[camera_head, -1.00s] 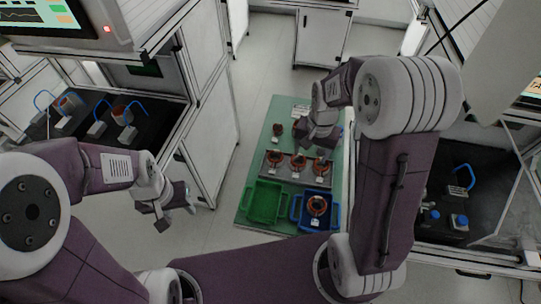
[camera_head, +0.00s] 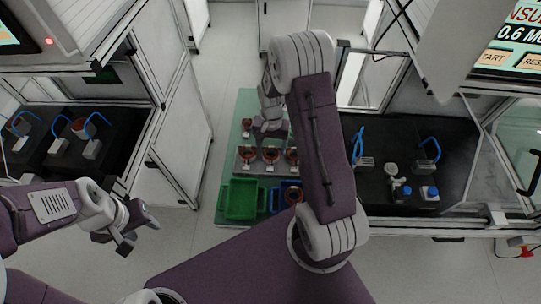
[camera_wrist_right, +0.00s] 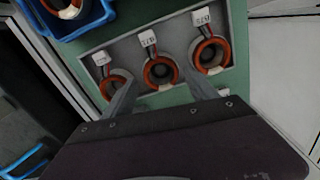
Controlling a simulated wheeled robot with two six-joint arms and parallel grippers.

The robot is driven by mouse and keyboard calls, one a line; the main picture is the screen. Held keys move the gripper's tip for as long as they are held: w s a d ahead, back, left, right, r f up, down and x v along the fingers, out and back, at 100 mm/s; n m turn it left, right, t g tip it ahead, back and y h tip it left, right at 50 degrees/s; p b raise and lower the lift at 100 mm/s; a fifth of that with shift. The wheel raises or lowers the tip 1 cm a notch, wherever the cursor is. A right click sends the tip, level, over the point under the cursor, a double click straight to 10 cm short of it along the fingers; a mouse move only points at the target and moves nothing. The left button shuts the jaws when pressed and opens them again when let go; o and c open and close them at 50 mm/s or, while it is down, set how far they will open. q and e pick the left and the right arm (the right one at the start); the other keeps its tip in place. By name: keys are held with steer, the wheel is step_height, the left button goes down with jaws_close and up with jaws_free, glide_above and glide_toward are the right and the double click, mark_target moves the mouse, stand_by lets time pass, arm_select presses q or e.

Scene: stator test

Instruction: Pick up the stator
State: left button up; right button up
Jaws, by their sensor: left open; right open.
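Three stators with orange-copper rings stand in a row on a grey tray (camera_head: 241,170): left (camera_head: 247,154), middle (camera_head: 270,154) and right (camera_head: 291,155). The wrist view shows the row too, with its middle stator (camera_wrist_right: 160,72) between and beyond my open right fingers (camera_wrist_right: 161,92). Nothing is between the fingertips. In the head view my right gripper (camera_head: 270,127) is over the table behind the row, partly hidden by its arm. Another stator (camera_head: 246,123) stands farther back. One more (camera_head: 293,195) is in the blue crate. My left gripper (camera_head: 128,228) is open and empty, left of the table.
The green table (camera_head: 228,150) carries a green crate (camera_head: 242,198) and a blue crate (camera_head: 277,197), the latter partly covered by my right arm. Black benches with blue-handled fixtures stand left (camera_head: 120,130) and right (camera_head: 440,190). The floor left of the table is clear.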

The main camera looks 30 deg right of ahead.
mark_target(271, 153)
step_height(271, 153, down, 4)
steer(key=shift+f+p, duration=0.1)
steer(key=shift+p, duration=0.2)
steer(key=shift+w+f, duration=0.1)
steer(key=shift+f, duration=0.1)
steer(key=shift+r, duration=0.1)
steer(key=c, duration=1.1)
jaws_close()
step_height(271, 153, up, 4)
steer(key=shift+f+b, duration=0.25)
steer(key=shift+b, duration=0.1)
steer(key=s+d+r+b, duration=0.1)
steer(key=s+d+r, duration=0.4)
steer(key=s, duration=0.5)
step_height(271, 153, up, 3)
steer(key=shift+s+f, duration=0.2)
steer(key=shift+s, duration=0.15)
